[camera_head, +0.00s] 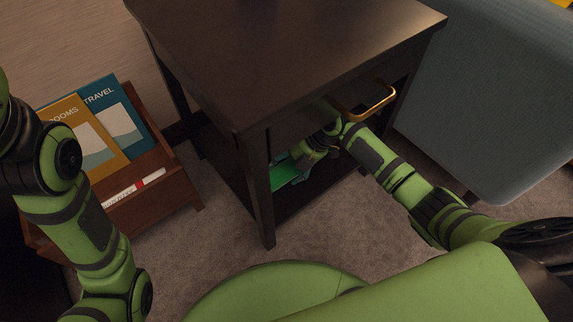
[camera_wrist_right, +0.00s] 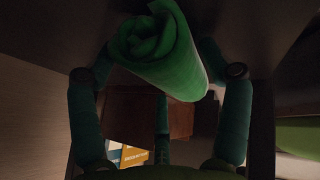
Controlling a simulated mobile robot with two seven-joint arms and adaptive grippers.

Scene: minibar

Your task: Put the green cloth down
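The green cloth is a tight roll; in the right wrist view the cloth (camera_wrist_right: 165,50) lies between the fingertips of my right gripper (camera_wrist_right: 158,62). The fingers appear closed on its two sides. In the head view my right gripper (camera_head: 296,160) reaches under the drawer of a dark nightstand (camera_head: 290,60), into its open lower space. A bit of the green cloth (camera_head: 286,176) shows there, over the lower shelf (camera_head: 318,190). I cannot tell whether the cloth touches the shelf. My left arm shows at the left, but its gripper is out of view.
A nightstand leg (camera_head: 258,190) stands just left of the gripper, and a gold drawer handle (camera_head: 372,104) is above the arm. A wooden rack (camera_head: 175,185) with magazines stands on the left. A grey-blue upholstered piece (camera_head: 490,100) is on the right.

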